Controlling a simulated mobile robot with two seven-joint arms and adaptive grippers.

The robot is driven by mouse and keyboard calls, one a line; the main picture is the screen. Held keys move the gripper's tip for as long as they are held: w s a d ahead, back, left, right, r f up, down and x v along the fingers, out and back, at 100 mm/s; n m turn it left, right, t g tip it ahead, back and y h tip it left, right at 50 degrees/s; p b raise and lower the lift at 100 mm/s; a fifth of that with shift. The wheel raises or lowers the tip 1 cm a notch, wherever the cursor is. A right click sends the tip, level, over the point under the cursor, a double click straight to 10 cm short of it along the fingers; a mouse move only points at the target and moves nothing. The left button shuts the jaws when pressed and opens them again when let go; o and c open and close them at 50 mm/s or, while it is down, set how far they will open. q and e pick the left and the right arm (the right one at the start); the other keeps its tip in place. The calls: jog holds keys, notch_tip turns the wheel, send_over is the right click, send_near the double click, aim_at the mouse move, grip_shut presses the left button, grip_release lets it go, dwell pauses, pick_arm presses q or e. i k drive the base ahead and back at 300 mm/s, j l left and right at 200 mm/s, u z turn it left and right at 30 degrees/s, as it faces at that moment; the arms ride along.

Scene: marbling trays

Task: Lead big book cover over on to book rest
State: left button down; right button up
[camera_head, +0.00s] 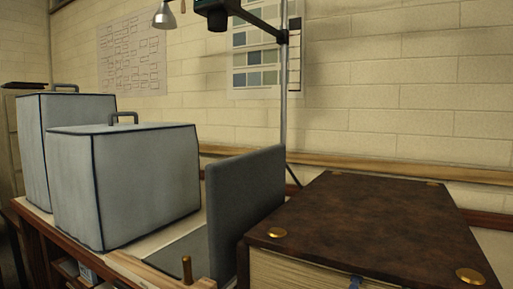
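The big book (320,273) lies closed at the lower right, its pale page edges facing me. Its brown mottled cover (362,216) lies flat on top, with brass bosses near the corners. A blue ribbon or tab shows at the front edge of the pages. Just left of the book stands an upright grey padded panel (243,200), which looks like the book rest. A flat grey piece lies at its left foot. Neither of my grippers is in view.
Two grey-blue boxes with dark edges and top handles, a nearer one (150,185) and a farther one (32,145), stand on the table at left. A brass peg (187,270) rises at the front edge. A metal pole (284,80) stands behind the panel. Space above the book is clear.

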aim_at(411, 233)
jog(key=k+j+z, duration=0.2)
jog(key=j, duration=0.3)
jog(key=k+j+z, duration=0.15)
jog(key=k+j, duration=0.2)
jog(key=j, duration=0.15)
jog(key=k+j+z, duration=0.2)
jog(key=j, duration=0.25)
jog(key=i+l, duration=0.2)
jog(key=i, duration=0.15)
